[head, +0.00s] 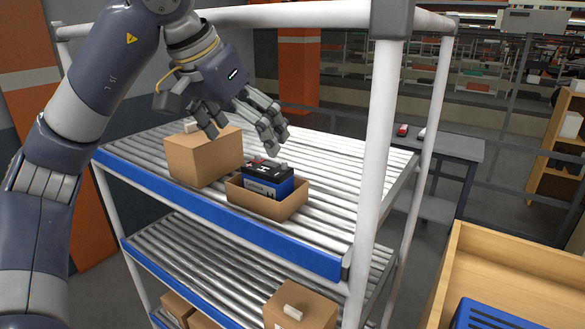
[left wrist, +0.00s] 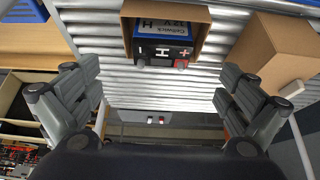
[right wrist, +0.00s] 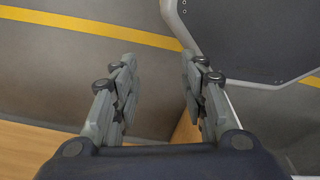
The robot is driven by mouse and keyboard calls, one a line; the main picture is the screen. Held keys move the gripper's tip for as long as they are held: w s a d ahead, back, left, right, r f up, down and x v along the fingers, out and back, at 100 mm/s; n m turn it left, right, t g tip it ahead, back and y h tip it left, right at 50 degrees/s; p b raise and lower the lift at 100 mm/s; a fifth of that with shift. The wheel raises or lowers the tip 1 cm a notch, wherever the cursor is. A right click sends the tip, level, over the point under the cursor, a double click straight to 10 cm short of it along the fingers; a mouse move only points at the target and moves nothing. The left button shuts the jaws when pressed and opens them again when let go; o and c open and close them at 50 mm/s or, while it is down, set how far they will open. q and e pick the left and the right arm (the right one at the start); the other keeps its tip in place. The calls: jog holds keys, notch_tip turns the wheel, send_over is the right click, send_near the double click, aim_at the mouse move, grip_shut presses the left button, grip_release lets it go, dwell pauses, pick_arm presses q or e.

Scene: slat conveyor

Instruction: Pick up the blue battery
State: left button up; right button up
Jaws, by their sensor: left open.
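The blue battery (head: 262,188) has a black top and stands in an open cardboard box on the upper slatted shelf. In the left wrist view the battery (left wrist: 167,30) shows at the top centre, with its terminals and a red plus mark facing the camera. The open box (head: 290,206) surrounds its lower part. My left gripper (head: 246,130) is open and empty, above and behind the battery and apart from it. My right gripper (right wrist: 158,68) is open and empty over the floor, away from the shelf.
A closed cardboard box (head: 196,162) stands left of the open box. A white rack post (head: 377,150) rises to the right. More boxes (head: 296,308) sit on the lower shelf. A wooden crate (head: 520,255) with a blue item (head: 487,315) is at lower right. The upper shelf's right part is clear.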

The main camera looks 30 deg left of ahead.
aim_at(265, 168)
pick_arm(q)
jog(key=x, duration=0.4)
jog(key=shift+w+f, duration=0.1)
jog(key=shift+f, duration=0.05)
jog(key=shift+w+f, duration=0.2)
jog(key=shift+f, duration=0.1)
jog(key=shift+w+f, duration=0.2)
jog(key=shift+f, duration=0.05)
jog(key=p+x, duration=0.2)
jog(key=x, duration=0.2)
jog(key=shift+w+a+f, duration=0.1)
jog(key=shift+f, duration=0.05)
jog(key=shift+w+f, duration=0.15)
jog(key=shift+f, duration=0.05)
jog(key=shift+c, duration=1.4)
jog(key=c, duration=0.9)
jog(key=shift+f, duration=0.1)
jog(key=shift+c, duration=0.6)
pick_arm(e)
jog(key=s+r, duration=0.1)
jog(key=s, duration=0.2)
jog(key=shift+d+r+g, duration=0.1)
jog(key=shift+r+g, duration=0.2)
jog(key=shift+r, duration=0.1)
